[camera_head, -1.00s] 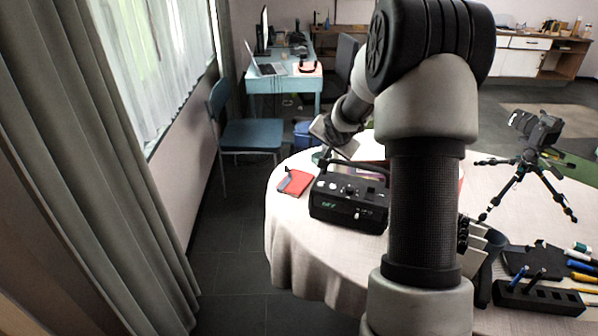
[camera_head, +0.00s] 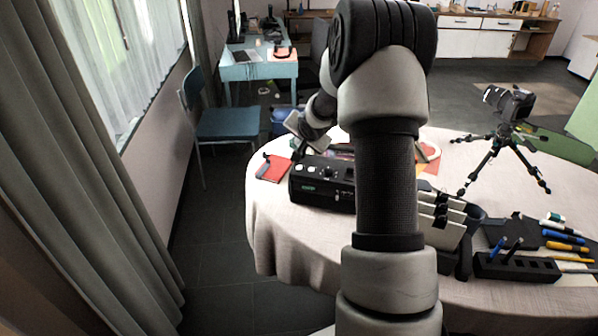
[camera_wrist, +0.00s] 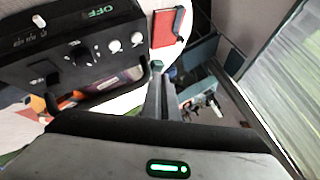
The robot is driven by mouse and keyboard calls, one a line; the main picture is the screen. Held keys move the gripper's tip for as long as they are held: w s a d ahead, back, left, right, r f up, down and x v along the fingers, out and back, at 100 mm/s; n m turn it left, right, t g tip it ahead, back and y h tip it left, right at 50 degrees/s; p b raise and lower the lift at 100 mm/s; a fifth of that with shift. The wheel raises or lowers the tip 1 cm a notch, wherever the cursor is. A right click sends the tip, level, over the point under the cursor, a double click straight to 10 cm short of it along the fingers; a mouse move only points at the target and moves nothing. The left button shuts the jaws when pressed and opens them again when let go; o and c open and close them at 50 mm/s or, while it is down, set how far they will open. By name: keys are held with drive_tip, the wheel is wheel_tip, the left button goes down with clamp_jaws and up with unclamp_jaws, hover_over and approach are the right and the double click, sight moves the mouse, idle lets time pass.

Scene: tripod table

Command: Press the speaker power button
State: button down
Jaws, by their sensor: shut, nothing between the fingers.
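The speaker (camera_head: 322,196) is a black box with knobs on top and a small green display on its front, standing on the round table. In the wrist view the speaker (camera_wrist: 30,75) fills the upper left; its green display reads OFF, and two round white knobs or buttons (camera_wrist: 126,42) sit beside it. I cannot tell which control is the power button. My gripper (camera_head: 298,156) is at the speaker's rear left corner in the head view. In the wrist view its fingers (camera_wrist: 157,68) are together and empty, beside the speaker. Contact with it is not visible.
A red notebook (camera_head: 273,168) lies left of the speaker; it also shows in the wrist view (camera_wrist: 168,27). A camera on a tripod (camera_head: 505,140) and a black pen holder (camera_head: 515,267) stand to the right. My arm hides the middle of the table.

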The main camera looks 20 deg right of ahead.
drive_tip(key=b, duration=0.5)
hover_over(300, 172)
wheel_tip(300, 172, down, 6)
drive_tip(key=shift+f, duration=0.25)
drive_tip(key=shift+f, duration=0.15)
idle(1.3)
drive_tip(key=shift+f+b, duration=0.25)
drive_tip(key=shift+b, duration=0.05)
drive_tip(key=shift+f+b, duration=0.35)
drive_tip(key=shift+f, duration=0.1)
idle(0.5)
drive_tip(key=shift+r, duration=0.1)
drive_tip(key=shift+r+p, duration=0.75)
wheel_tip(300, 172, up, 5)
drive_tip(key=p, duration=0.4)
